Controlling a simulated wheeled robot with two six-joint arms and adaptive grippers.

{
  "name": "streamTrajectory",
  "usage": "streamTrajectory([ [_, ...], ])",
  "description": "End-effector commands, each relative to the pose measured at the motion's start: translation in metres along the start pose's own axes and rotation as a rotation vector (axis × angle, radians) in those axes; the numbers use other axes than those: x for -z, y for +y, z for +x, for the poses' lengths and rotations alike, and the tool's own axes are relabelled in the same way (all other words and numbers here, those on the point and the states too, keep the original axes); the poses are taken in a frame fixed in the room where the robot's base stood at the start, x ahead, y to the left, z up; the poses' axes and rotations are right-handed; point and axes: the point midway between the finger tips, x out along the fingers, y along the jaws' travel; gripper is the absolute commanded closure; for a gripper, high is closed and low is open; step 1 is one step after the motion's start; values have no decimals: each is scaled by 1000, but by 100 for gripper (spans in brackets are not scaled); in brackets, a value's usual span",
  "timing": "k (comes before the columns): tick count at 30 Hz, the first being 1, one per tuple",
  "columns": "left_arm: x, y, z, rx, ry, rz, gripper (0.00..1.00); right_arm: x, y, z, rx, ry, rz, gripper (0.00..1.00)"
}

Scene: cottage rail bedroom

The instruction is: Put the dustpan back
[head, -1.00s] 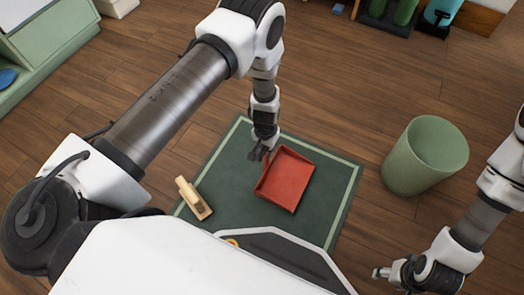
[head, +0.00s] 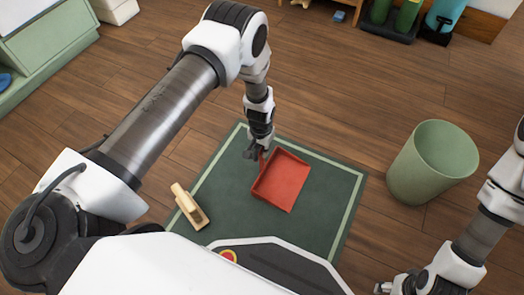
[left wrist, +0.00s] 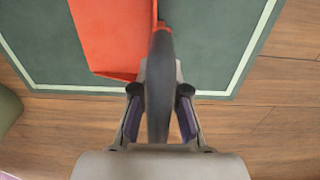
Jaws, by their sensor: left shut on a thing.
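The red dustpan (head: 283,182) is over the dark green mat in the head view, its open pan facing up. My left gripper (head: 253,154) is at its upper left corner, shut on its handle. In the left wrist view the dark grey handle (left wrist: 158,85) runs between the two fingers of the left gripper (left wrist: 158,108), and part of the red pan (left wrist: 108,38) shows beyond. I cannot tell whether the pan touches the mat. My right gripper (head: 384,287) is at the bottom edge, partly cut off, apart from the dustpan.
The green mat (head: 330,215) has a pale border. A pale wooden tool (head: 190,206) lies at its left. A green bin (head: 432,162) stands on the wooden floor at right. Green and blue containers (head: 408,14) stand at the top right. Floor beyond the mat is mostly clear.

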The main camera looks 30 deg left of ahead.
Motion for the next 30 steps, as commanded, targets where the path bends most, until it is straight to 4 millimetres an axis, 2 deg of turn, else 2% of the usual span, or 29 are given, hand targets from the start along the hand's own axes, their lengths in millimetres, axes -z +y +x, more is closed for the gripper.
streamTrajectory([
  [10, 0, 0, 4, 0, 1, 0, 100, 0, 0, 2, 0, 1, 0, 44],
  [12, 0, 0, 3, 0, 1, 0, 69, 0, 0, 1, 0, 1, 0, 44],
  [13, 0, 0, 3, 0, 1, 0, 62, 0, 0, 1, 0, 1, 0, 44],
  [23, 0, 0, 0, 0, 1, 0, 62, 0, 0, -1, 0, 1, 0, 44],
  [26, 1, 0, -15, 0, 1, 0, 62, 0, 0, -10, 0, 0, 0, 44],
  [30, 1, 0, -50, 0, 2, 0, 62, 0, 0, -31, 0, 0, 0, 44],
])
